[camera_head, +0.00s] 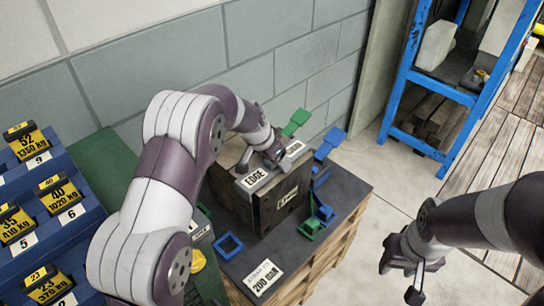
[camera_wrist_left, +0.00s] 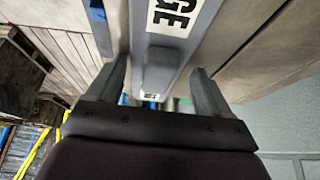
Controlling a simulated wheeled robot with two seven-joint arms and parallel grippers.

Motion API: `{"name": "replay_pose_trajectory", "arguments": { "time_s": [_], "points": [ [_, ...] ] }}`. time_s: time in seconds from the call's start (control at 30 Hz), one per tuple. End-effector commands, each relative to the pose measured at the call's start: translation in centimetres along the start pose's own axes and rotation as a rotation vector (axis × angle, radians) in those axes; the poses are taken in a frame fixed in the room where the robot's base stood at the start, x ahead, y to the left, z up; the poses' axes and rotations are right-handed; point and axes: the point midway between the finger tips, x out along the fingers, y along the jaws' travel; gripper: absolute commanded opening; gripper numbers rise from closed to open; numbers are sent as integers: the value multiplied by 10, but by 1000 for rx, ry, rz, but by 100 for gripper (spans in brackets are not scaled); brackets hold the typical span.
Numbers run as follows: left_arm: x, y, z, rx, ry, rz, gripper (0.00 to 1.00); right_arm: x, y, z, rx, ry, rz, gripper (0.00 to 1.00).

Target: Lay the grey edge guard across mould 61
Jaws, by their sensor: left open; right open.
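The grey edge guard (camera_head: 277,166), with a white "EDGE" label, lies across the top of a dark brown mould block (camera_head: 272,208) on the pallet. I cannot read the number on the mould's front tag. My left gripper (camera_head: 262,157) is at the guard's top, its jaws open. In the left wrist view the guard (camera_wrist_left: 157,80) runs between the two spread fingers (camera_wrist_left: 160,68), with a gap visible on each side. My right gripper (camera_head: 402,280) is open and empty over the floor at the lower right.
The dark-topped pallet (camera_head: 347,190) bears blue and green brackets (camera_head: 310,227) around the mould and a "200 daN" card (camera_head: 263,277). A blue rack (camera_head: 20,190) of numbered yellow weights stands left. A blue shelf (camera_head: 402,90) stands at the back right.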

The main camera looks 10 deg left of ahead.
Motion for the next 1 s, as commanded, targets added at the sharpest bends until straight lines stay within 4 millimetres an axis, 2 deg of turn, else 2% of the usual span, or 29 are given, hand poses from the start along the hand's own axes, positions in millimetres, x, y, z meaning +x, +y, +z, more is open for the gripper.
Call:
{"name": "replay_pose_trajectory", "arguments": {
  "time_s": [0.03, 0.23, 0.33, 0.47, 0.8, 1.0],
  "points": [
    [20, 12, 22, -2, -51, 32, 100, 4, 0, 0, 0, 0, 0, 43],
    [19, 13, 22, 0, -52, 34, 100, 4, 0, 0, 0, 0, 0, 43],
    [11, 12, 21, 0, -50, 33, 100, 3, 0, 0, 0, 0, 0, 43],
    [-12, 11, 19, 1, -41, 28, 100, 2, 0, 0, 0, 0, 0, 43],
    [-92, 5, 10, 1, -5, 6, 100, -4, 0, 0, 0, 0, 0, 43],
    [-124, 3, 8, 0, 7, 0, 100, -6, 0, -1, 0, 0, 0, 43]
  ]
}}
